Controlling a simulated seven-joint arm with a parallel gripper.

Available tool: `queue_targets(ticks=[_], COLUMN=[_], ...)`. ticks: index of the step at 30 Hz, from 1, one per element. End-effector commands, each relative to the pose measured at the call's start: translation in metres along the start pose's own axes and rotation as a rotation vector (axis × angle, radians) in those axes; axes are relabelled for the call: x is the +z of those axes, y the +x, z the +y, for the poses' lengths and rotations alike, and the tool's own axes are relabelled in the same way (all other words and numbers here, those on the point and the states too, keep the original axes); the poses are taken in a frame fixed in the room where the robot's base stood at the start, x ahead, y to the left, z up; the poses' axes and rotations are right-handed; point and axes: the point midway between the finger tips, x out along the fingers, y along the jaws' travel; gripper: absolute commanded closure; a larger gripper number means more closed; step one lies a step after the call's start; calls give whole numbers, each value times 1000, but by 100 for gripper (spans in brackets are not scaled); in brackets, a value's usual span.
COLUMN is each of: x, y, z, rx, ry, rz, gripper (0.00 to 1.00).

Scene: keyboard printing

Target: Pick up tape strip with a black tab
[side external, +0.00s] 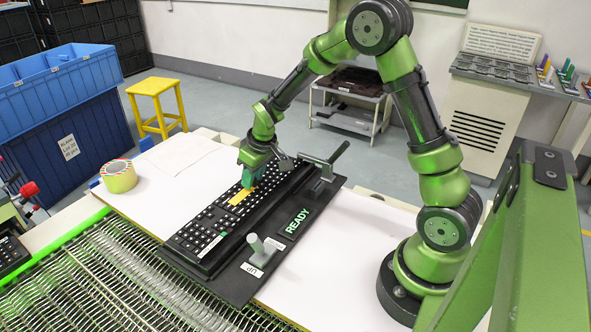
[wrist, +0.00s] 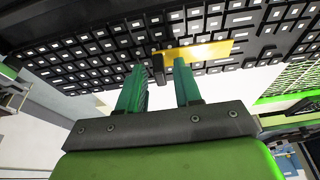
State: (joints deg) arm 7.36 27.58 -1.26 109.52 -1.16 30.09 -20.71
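The yellow tape strip (side external: 241,197) lies on the black keyboard (side external: 205,228) in the side view. In the wrist view the yellow tape strip (wrist: 207,51) lies across the keys, with its black tab (wrist: 158,69) at its left end. My gripper (wrist: 159,70) has two green fingers set apart, with the black tab showing between their tips and a gap on each side. In the side view my gripper (side external: 248,180) is low over the keyboard beside the strip, and the tab cannot be made out there. Whether the fingertips touch the keys cannot be told.
A tape roll (side external: 119,176) stands on the white table (side external: 340,245) at left. A wire conveyor (side external: 125,275) runs along the front. Blue crates (side external: 65,120) stand behind.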

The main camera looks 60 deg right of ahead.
Motion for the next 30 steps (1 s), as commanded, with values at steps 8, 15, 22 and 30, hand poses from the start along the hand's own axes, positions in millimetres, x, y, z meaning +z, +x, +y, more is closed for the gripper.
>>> queue_targets(ticks=[8,15,22,30], x=[0,0,-1,-9], y=[0,0,-2,-25], z=[0,0,0,0], rx=[0,0,0,0], ry=[0,0,0,0], rz=[0,0,1,5], gripper=[100,100,100,100])
